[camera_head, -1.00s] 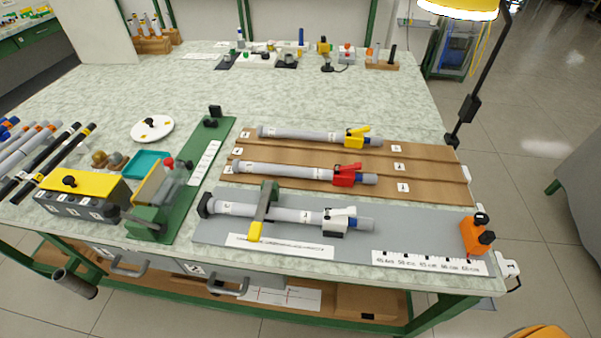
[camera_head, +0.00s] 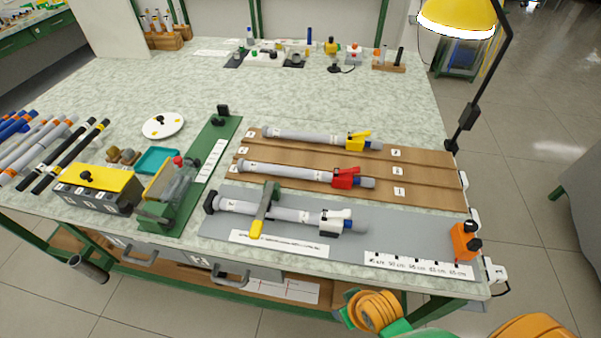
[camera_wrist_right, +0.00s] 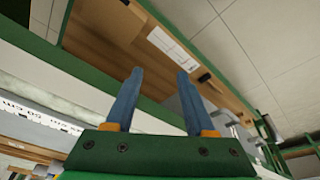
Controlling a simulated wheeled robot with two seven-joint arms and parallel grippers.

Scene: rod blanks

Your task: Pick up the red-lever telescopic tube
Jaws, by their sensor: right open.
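The red-lever telescopic tube (camera_head: 290,174) is a grey tube with a red clamp and lever (camera_head: 346,178) near its right end. It lies level on the brown grooved board, in the middle of three similar tubes. My right gripper (camera_wrist_right: 156,88) shows in the right wrist view with two blue fingers apart and nothing between them. It is beside the table's front, facing the lower shelf, away from the tube. Its fingers do not show in the head view. My left gripper is not in view.
A yellow-lever tube (camera_head: 310,138) lies behind, on the brown board (camera_head: 430,178). A white-lever tube (camera_head: 275,212) lies in front on a grey plate (camera_head: 400,246) under a green clamp (camera_head: 268,200). A lamp (camera_head: 457,18) rises at right.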

